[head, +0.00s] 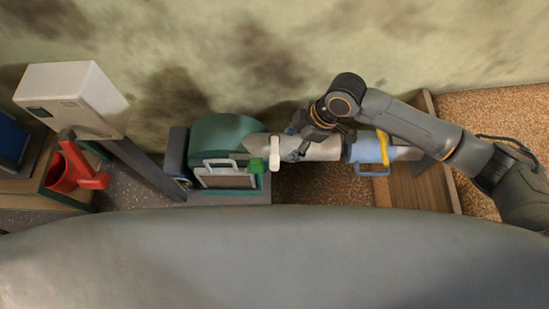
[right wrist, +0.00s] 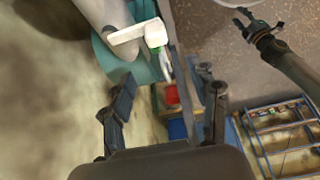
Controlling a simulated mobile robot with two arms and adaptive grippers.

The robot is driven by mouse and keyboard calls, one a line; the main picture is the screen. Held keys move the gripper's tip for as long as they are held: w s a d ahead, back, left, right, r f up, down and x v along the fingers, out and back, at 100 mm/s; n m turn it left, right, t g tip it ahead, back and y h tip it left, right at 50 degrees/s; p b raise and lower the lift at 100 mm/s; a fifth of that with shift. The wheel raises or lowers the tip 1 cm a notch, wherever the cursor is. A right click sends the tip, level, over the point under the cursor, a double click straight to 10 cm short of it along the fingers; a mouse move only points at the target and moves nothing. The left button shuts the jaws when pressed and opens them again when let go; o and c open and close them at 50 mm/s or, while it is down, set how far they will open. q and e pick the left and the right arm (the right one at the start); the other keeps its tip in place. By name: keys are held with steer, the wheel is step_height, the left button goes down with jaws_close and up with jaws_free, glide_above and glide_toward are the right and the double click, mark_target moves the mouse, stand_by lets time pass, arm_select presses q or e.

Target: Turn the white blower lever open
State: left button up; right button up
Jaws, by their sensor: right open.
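The white blower lever (head: 275,150) is a short white bar on the pale pipe beside the green blower housing (head: 225,133). In the right wrist view, the white lever (right wrist: 128,33) is ahead of the fingers, at the top. My right gripper (head: 296,142) is over the pipe, just right of the lever in the head view. Its fingers (right wrist: 164,92) are spread, with nothing between them; it appears apart from the lever. A dark gripper, apparently my left one (right wrist: 259,24), shows at the upper right of the wrist view with its fingers apart; it is out of the head view.
A green block (head: 257,166) sits beside the lever. A blue bucket-like part with a yellow band (head: 383,152) is on the pipe to the right. A grey post with a white box (head: 75,98) and a red pipe (head: 72,170) stand left. A stained wall is behind.

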mark_target(275, 160)
steer(key=x, duration=1.3)
steer(key=shift+w+d+f+b, duration=0.25)
steer(key=shift+f+b, duration=0.1)
steer(key=shift+f, duration=0.05)
steer(key=shift+c, duration=0.5)
jaws_close()
